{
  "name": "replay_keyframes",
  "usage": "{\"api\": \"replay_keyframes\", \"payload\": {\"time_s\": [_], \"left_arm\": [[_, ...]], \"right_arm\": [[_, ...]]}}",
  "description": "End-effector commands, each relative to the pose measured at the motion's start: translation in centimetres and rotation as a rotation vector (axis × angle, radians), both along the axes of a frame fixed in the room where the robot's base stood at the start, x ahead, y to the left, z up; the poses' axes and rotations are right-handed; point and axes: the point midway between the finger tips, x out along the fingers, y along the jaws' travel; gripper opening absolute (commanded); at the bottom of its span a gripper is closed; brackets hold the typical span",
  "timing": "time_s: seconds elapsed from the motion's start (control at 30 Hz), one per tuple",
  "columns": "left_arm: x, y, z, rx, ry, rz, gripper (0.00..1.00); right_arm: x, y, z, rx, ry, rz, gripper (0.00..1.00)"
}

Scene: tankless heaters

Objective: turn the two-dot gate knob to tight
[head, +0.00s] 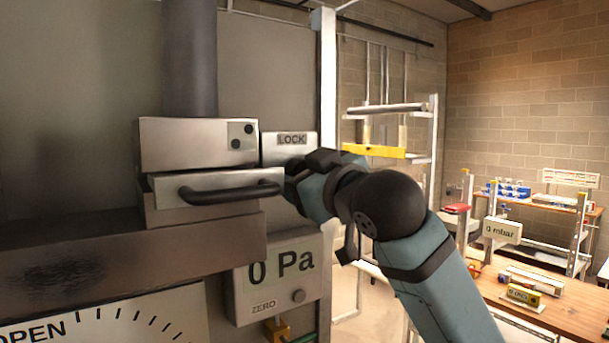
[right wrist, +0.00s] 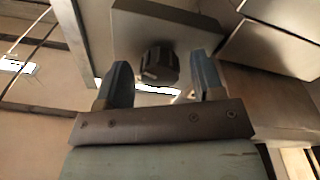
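The gate's metal box carries a plate with two black dots (head: 242,136) in the head view. In the right wrist view the dark round knob (right wrist: 160,65), with a pale pointer line, sits on a grey face. My right gripper's fingers (right wrist: 162,80) are open, one on each side of the knob, with gaps visible. My left gripper is not in view.
A drawer-like front with a black bar handle (head: 230,192) is just left of the gripper. Below are a 0 Pa display (head: 282,275) and a dial marked OPEN (head: 110,325). A white post (head: 327,90) stands behind my arm. Wooden benches (head: 560,310) are at right.

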Motion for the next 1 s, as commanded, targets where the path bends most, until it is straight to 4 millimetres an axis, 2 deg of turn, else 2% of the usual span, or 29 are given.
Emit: {"api": "replay_keyframes", "payload": {"time_s": [0.2, 0.33, 0.6, 0.8, 1.0], "left_arm": [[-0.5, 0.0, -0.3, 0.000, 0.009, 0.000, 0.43], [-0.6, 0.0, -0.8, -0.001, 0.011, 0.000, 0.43], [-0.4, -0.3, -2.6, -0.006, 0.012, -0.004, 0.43], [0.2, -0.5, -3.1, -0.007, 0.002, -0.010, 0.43], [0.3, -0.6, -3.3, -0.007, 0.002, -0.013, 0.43]], "right_arm": [[-0.1, -0.1, 0.0, 0.000, -0.002, -0.001, 0.62], [-1.0, -0.7, -0.2, 0.001, -0.003, -0.001, 0.62], [-5.9, -3.9, -0.8, 0.000, -0.005, 0.000, 0.62], [-9.4, -6.1, -1.0, -0.001, -0.005, -0.001, 0.62], [-11.2, -7.3, -1.1, 0.001, -0.001, -0.001, 0.62]]}}
